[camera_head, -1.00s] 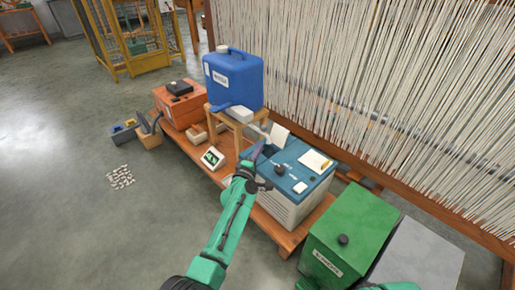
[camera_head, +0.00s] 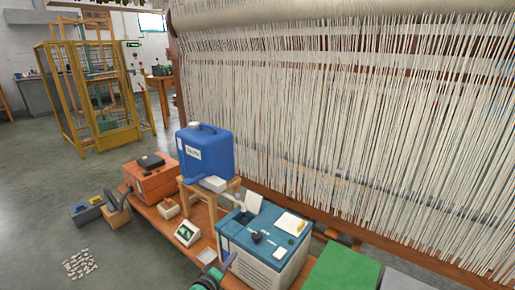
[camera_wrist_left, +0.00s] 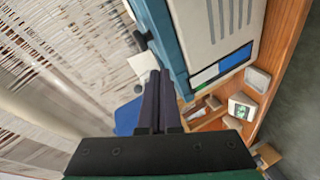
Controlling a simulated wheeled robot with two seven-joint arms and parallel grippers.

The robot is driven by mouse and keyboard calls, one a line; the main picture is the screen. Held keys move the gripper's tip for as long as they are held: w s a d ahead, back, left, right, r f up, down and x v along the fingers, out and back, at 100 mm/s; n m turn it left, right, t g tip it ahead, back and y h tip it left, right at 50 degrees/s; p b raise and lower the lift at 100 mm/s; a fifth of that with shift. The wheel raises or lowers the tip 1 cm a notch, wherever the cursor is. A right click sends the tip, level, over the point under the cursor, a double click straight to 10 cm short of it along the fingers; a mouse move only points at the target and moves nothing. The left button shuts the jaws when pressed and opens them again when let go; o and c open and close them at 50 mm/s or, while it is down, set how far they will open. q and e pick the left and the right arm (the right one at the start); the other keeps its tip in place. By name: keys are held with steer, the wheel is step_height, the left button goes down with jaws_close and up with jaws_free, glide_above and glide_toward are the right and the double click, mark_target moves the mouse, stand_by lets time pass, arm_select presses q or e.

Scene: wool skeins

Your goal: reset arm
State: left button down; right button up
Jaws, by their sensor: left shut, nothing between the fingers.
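My left gripper (camera_head: 229,262) shows at the bottom edge of the head view, in front of the teal-topped grey box (camera_head: 268,235). Only its dark fingers and a bit of green wrist are in the picture. In the left wrist view the two dark fingers (camera_wrist_left: 158,95) lie together, shut, with nothing between them. The box's side (camera_wrist_left: 215,30) passes close beside them there; I cannot tell whether they touch. My right gripper is not in view.
A low wooden platform (camera_head: 196,237) holds an orange box (camera_head: 152,182) and a stool with a blue canister (camera_head: 205,152). A green box (camera_head: 343,270) stands at right. A big loom of pale threads (camera_head: 350,110) fills the back.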

arm_select(q)
steer(key=s+a+f+m+g+y, duration=0.1)
steer(key=s+a+f+m+g, duration=0.2)
steer(key=s, duration=0.5)
steer(key=s+a+f+m+g, duration=0.1)
steer(key=s+f+m+g, duration=0.35)
steer(key=s, duration=0.35)
steer(key=s+a+f+m+g+y+p, duration=0.1)
steer(key=s+a+p, duration=0.3)
steer(key=s+p, duration=0.5)
steer(key=s+a+f+m+g+y+p, duration=0.1)
steer(key=s+a+p, duration=0.3)
steer(key=s+p, duration=0.5)
steer(key=s+a+m+g+y+p, duration=0.2)
steer(key=s+p, duration=0.7)
steer(key=s, duration=0.5)
steer(key=shift+s+a+f+g, duration=0.35)
steer(key=shift+a+g, duration=0.3)
steer(key=shift+a, duration=0.3)
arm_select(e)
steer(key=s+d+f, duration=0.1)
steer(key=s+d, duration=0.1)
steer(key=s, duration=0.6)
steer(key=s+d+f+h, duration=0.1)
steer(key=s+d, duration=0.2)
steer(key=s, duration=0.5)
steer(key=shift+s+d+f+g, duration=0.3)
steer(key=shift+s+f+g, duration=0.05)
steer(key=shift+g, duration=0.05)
